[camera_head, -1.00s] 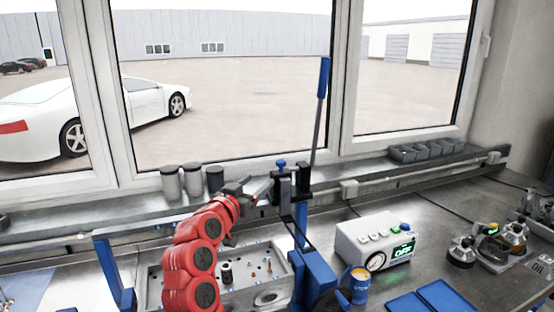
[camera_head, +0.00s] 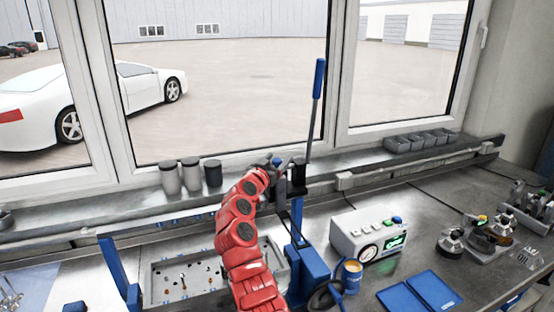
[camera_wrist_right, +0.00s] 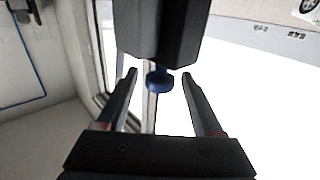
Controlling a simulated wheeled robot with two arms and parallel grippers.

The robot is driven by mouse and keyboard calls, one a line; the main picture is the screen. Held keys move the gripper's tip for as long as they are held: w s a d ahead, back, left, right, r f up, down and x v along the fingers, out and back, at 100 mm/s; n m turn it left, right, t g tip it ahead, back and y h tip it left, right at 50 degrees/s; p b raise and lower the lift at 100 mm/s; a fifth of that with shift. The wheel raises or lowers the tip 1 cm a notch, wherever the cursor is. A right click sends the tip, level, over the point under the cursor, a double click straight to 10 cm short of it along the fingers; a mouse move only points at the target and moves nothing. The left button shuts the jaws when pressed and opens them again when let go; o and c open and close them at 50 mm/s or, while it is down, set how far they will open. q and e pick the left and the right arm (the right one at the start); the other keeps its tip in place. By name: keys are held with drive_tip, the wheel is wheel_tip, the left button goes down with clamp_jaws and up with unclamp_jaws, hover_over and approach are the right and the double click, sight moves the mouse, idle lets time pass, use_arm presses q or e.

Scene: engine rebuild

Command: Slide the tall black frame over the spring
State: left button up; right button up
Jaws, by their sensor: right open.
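The tall black frame (camera_head: 297,180) stands upright on the blue lever press, with a blue knob (camera_head: 278,161) at its top. In the right wrist view the black frame (camera_wrist_right: 160,30) fills the top middle, and its blue knob (camera_wrist_right: 159,80) shows between the fingers. My right gripper (camera_wrist_right: 158,80) is open, one finger on each side of the knob, with gaps visible. In the head view my red right arm mostly hides this gripper. I cannot make out the spring; the arm covers part of the metal block (camera_head: 165,283). My left gripper is not in view.
The press's blue lever (camera_head: 318,80) rises behind the frame. Grey canisters (camera_head: 191,175) stand by the window. Bare bench lies beyond the control box.

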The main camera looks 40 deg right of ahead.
clamp_jaws()
idle(0.3)
idle(1.1)
